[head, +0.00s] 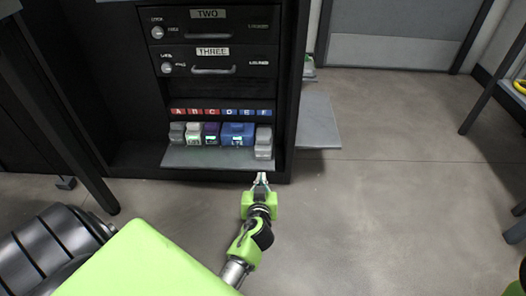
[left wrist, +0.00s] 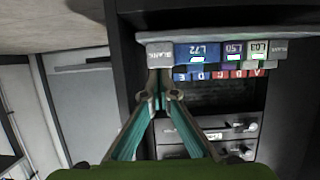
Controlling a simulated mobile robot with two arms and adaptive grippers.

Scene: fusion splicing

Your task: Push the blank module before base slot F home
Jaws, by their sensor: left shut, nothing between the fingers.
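The light grey blank module (head: 263,143) stands on the shelf below label F, at the right end of the module row. It reaches further forward than its neighbours. My left gripper (head: 262,177) is shut and empty, just in front of it and pointing at it. In the left wrist view, which is turned over, the blank module (left wrist: 160,56) shows its BLANK face straight ahead of the shut fingertips (left wrist: 160,73). Whether the tips touch it I cannot tell. The base slot behind it is hidden. My right gripper is not in view.
Left of it stand a wide blue module (head: 238,133), a purple module (head: 211,133), a white-green module (head: 193,134) and another grey blank (head: 177,133). Labels A to F (head: 220,112) run above. A grey panel (head: 318,122) juts out at the right. The floor in front is clear.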

